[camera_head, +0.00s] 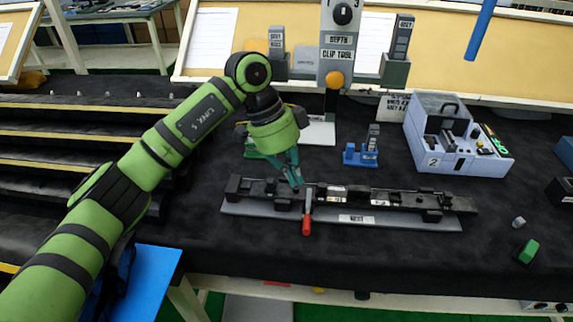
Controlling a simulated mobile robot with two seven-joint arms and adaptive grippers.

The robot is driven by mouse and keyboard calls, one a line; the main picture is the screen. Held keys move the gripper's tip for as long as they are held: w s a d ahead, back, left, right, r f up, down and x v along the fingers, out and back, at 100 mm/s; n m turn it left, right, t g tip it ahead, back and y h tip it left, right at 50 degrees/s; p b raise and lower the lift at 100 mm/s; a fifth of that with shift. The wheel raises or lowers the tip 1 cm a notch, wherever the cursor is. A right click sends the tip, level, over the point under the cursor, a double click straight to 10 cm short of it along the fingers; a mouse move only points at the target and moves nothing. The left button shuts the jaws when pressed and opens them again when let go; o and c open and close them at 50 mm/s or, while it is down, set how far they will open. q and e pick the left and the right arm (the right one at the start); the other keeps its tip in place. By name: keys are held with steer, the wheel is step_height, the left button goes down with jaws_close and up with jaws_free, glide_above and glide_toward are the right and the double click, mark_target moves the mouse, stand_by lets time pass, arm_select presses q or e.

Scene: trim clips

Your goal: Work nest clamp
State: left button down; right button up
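A long black nest fixture (385,203) lies on a grey base plate (270,212) with a label on its front, in the middle of the dark table. A clamp handle with a red grip (306,225) sticks out toward the front near the fixture's middle. My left gripper (295,181) points down just above and behind this handle, with its fingertips close to its upper end. I cannot tell whether it touches the handle or how far its fingers are apart. My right gripper is not in view.
A grey depth clip tool station (339,45) stands behind the fixture. A small blue holder (361,155) and a grey machine box (450,140) stand at the back right. A green block (528,251) and a small grey piece (518,222) lie at right. Black stepped racks (75,135) fill the left.

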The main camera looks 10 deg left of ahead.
mark_target(305, 220)
arm_select(q)
steer(key=p+x, duration=0.1)
steer(key=x, duration=0.2)
steer(key=p+x, duration=0.1)
steer(key=x, duration=0.2)
steer(key=p+x, duration=0.1)
steer(key=x, duration=0.2)
steer(key=shift+s+a, duration=0.3)
steer(key=shift+a, duration=0.05)
steer(key=shift+f, duration=0.45)
steer(key=shift+f, duration=0.1)
